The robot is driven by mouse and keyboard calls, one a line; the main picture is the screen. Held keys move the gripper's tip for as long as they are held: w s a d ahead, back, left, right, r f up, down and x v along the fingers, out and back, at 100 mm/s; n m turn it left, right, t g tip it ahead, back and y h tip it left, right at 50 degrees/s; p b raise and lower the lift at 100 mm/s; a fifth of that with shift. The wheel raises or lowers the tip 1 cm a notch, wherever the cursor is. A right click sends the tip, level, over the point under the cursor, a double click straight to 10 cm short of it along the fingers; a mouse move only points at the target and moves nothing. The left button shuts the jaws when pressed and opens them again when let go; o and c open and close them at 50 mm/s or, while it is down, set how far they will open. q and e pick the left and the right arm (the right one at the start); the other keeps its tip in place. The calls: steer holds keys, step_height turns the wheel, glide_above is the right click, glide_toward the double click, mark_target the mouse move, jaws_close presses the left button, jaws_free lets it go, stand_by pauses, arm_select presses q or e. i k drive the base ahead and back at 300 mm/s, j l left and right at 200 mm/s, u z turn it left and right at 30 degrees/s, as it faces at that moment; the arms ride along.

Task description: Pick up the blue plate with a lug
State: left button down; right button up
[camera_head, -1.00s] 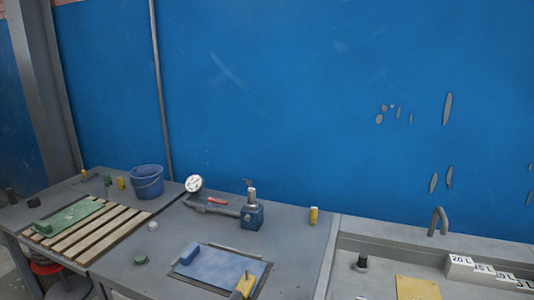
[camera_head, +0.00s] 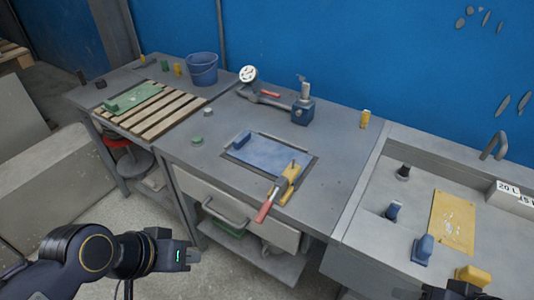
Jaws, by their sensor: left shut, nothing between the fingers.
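A flat blue plate (camera_head: 263,154) lies in a dark rectangular frame on the middle grey bench. A raised blue block like a lug (camera_head: 242,138) stands at its upper left corner. My left gripper (camera_head: 191,256) is shut and empty, in front of and below the bench, well apart from the plate. Dark shapes at the lower right edge may belong to my right arm; its jaws are not clear.
A slatted wooden rack with a green plate (camera_head: 135,98) and a blue bucket (camera_head: 202,68) are at the left. A blue clamp-like device (camera_head: 303,112) stands behind the plate. The right bench holds a yellow plate (camera_head: 453,223) and blue pieces (camera_head: 423,249). A drawer handle (camera_head: 224,213) juts out in front.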

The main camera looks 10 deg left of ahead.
mark_target(272, 158)
steer(key=i+j, duration=0.15)
steer(key=j, duration=0.25)
steer(key=i+j, duration=0.15)
steer(key=j, duration=0.3)
steer(key=i+j+z, duration=0.1)
steer(key=j, duration=0.3)
steer(key=i+j, duration=0.15)
steer(key=j, duration=0.25)
steer(key=i+j, duration=0.1)
steer(key=j, duration=0.35)
steer(key=i+j+z, duration=0.1)
steer(key=j, duration=0.35)
steer(key=i+j, duration=0.15)
steer(key=j, duration=0.25)
